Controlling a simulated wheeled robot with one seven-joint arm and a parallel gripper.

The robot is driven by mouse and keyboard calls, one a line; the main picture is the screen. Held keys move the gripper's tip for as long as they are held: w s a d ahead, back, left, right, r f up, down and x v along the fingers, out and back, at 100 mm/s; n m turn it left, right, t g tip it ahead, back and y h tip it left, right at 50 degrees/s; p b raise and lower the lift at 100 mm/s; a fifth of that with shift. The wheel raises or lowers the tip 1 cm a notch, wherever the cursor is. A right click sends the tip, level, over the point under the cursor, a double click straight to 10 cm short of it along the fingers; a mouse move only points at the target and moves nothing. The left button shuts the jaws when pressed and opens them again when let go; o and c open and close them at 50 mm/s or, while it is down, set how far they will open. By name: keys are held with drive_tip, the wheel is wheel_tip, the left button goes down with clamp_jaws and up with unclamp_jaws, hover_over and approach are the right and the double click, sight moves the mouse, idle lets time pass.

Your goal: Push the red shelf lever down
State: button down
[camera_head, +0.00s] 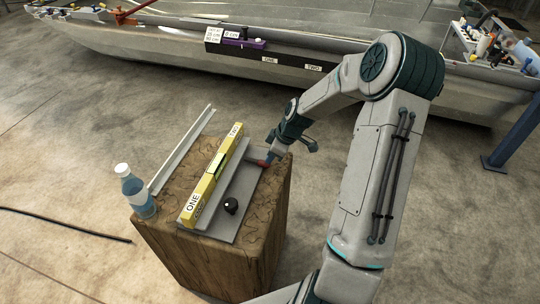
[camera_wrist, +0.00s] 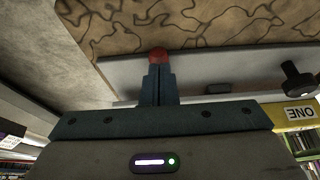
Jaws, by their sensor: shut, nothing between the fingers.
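The red lever end (camera_head: 262,163) shows at the far right end of the grey shelf (camera_head: 233,190) on the wooden block. My gripper (camera_head: 268,158) is right at it, reaching in from the upper right. In the wrist view the red end (camera_wrist: 159,54) sits just past the tips of my shut, empty fingers (camera_wrist: 158,70). It looks in contact or nearly so, but I cannot tell which. The rest of the lever is hidden behind the fingers.
A yellow bar (camera_head: 212,175) marked ONE and TWO runs along the shelf. A black knob (camera_head: 231,205) is at its near end. A bottle (camera_head: 136,192) and a pale rail (camera_head: 182,150) stand on the block (camera_head: 212,262). A metal hull (camera_head: 150,42) lies behind; bare floor is between.

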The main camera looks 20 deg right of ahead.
drive_tip(key=s+d+r+p, duration=0.2)
drive_tip(key=s+d+r, duration=0.2)
drive_tip(key=r, duration=0.5)
drive_tip(key=shift+s+d+r, duration=0.2)
drive_tip(key=shift+d+r, duration=0.1)
drive_tip(key=shift+d, duration=0.75)
drive_tip(key=shift+p, duration=0.3)
drive_tip(key=s+a+r+m+h+p, duration=0.2)
drive_tip(key=s+a+r+m+p, duration=0.3)
drive_tip(key=s+r, duration=0.6)
drive_tip(key=s+a+r+m+h+p, duration=0.1)
drive_tip(key=s+a+r+m+p, duration=0.4)
drive_tip(key=s+a+r, duration=0.4)
drive_tip(key=shift+s+r+m+h, duration=0.45)
drive_tip(key=shift+s+r, duration=0.5)
drive_tip(key=shift+r, duration=0.7)
